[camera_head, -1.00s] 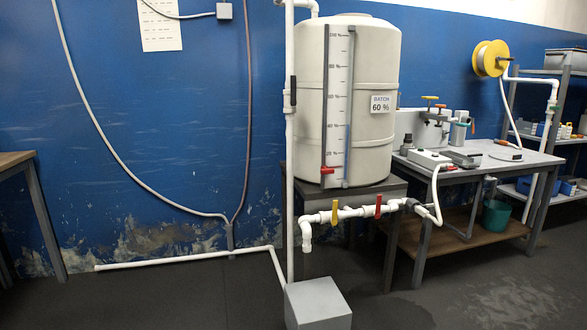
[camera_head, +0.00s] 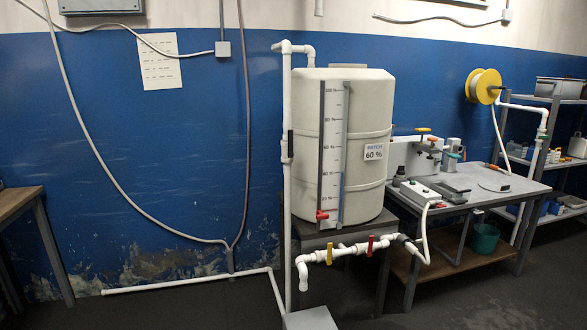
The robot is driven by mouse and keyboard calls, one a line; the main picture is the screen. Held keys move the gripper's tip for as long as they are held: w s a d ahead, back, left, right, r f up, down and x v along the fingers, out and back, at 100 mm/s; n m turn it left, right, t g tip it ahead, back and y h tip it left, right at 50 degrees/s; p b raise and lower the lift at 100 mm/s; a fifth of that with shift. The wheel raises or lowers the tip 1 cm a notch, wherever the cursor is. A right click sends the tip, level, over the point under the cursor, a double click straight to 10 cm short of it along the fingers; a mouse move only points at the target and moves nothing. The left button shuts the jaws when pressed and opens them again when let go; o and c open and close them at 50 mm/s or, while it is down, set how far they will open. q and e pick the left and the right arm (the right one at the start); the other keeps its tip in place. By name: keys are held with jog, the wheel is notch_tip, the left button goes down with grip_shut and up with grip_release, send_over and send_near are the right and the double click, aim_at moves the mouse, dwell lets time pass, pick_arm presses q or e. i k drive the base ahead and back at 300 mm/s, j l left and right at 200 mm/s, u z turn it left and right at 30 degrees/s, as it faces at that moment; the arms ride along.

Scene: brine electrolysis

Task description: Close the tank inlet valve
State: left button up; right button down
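A large off-white tank (camera_head: 357,112) stands on a dark stand, with a "60 %" batch label (camera_head: 374,152) on its front. A white inlet pipe (camera_head: 287,80) rises at its left and bends over to the tank top. A dark, upright lever-like piece (camera_head: 290,143) sits on this pipe, in line with it; it looks like the inlet valve's handle, though it is small. Below the tank, a white outlet pipe carries a yellow handle (camera_head: 329,256) and a red handle (camera_head: 370,246), both roughly upright. Neither of my grippers is in view.
A level scale (camera_head: 331,150) with a red marker is on the tank's front. A grey box (camera_head: 309,319) is on the floor at the pipe's foot. A workbench (camera_head: 500,188) stands to the right. The floor at left front is open, with a low pipe (camera_head: 190,281) along the wall.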

aim_at(291, 154)
jog(key=i+l, duration=0.3)
jog(key=l, duration=0.15)
jog(key=i+l, duration=0.35)
jog(key=l, duration=0.15)
jog(key=i+l, duration=0.3)
jog(key=l, duration=0.15)
jog(key=i+l, duration=0.3)
jog(key=l, duration=0.15)
jog(key=i+u, duration=0.05)
